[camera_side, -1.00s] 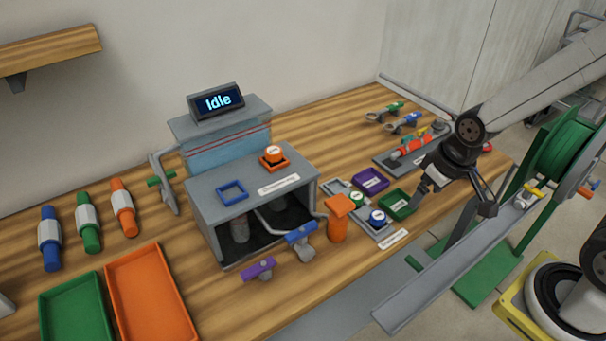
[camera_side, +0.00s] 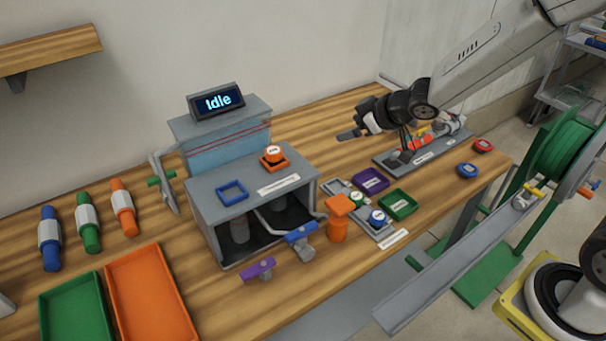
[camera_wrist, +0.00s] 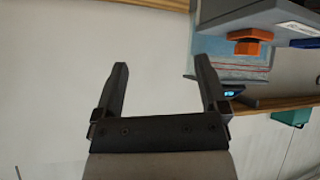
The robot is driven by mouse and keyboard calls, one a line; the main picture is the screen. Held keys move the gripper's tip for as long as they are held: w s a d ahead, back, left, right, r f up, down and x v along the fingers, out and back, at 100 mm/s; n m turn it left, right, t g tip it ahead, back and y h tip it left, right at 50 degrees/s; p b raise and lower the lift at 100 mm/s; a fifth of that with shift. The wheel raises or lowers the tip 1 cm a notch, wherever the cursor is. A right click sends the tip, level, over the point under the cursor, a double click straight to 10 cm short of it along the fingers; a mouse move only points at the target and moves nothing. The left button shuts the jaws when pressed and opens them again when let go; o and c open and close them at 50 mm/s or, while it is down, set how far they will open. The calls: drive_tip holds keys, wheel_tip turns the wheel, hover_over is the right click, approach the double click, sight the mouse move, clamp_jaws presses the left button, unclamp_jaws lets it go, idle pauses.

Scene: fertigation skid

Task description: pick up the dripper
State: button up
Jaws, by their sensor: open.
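My gripper (camera_side: 352,134) is above the back right of the table in the side view, tipped to point left. In the wrist view my gripper (camera_wrist: 162,63) has its two fingers wide apart with nothing between them. No part is plainly marked as the dripper. Small round parts that may be drippers are a red disc (camera_side: 482,145) and a blue disc (camera_side: 467,171) on the bare wood at the right. A blue-and-white round part (camera_side: 377,217) sits on a small grey plate. My gripper is well above and left of the loose discs.
A grey station (camera_side: 245,205) with an "Idle" display (camera_side: 217,102) stands at the middle. Purple (camera_side: 370,180) and green (camera_side: 400,204) trays lie right of it. A long grey tray (camera_side: 432,157) lies below my wrist. A green reel (camera_side: 560,150) stands off the right edge.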

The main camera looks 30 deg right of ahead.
drive_tip(key=w+a+n+y, duration=0.3)
drive_tip(key=w+a+y, duration=0.1)
drive_tip(key=n+g+y, duration=0.5)
drive_tip(key=n, duration=0.1)
approach(277, 150)
drive_tip(key=f+x, duration=0.1)
drive_tip(key=x, duration=0.2)
drive_tip(key=shift+m, duration=0.3)
drive_tip(key=shift+r+x, duration=0.15)
drive_tip(key=shift+x, duration=1.7)
drive_tip(key=shift+r+x, duration=0.2)
drive_tip(key=shift+x, duration=1.65)
drive_tip(key=shift+w+a, duration=0.15)
clamp_jaws()
